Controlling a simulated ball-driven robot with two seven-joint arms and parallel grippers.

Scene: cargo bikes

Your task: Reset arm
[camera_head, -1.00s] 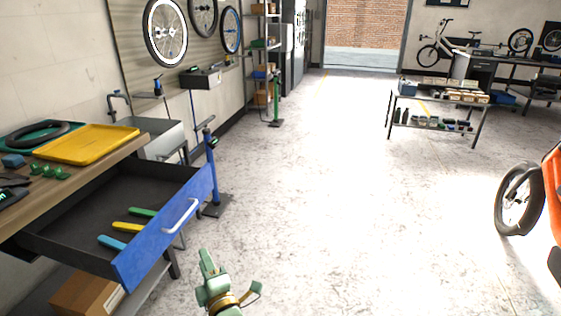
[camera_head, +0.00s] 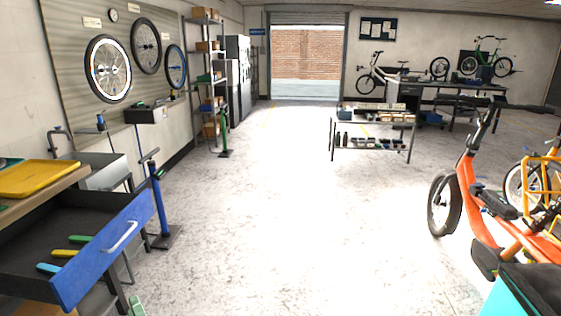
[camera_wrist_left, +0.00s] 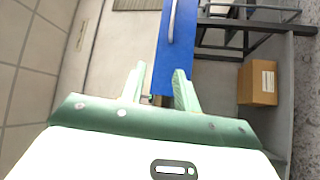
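My left gripper (camera_wrist_left: 158,92) shows in the left wrist view with its two pale green fingers apart and nothing held between them. In the head view only a green tip of it (camera_head: 137,306) shows at the bottom edge, below the open drawer. The drawer's blue front (camera_head: 100,262) has a light handle (camera_head: 120,238) and stands pulled out from the bench. The blue front (camera_wrist_left: 168,75) also shows beyond the fingers in the left wrist view. My right gripper is in neither view.
The drawer holds blue, yellow and green tools (camera_head: 64,253). A yellow tray (camera_head: 38,178) lies on the bench above. An orange cargo bike (camera_head: 480,215) stands at right. The middle floor is clear.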

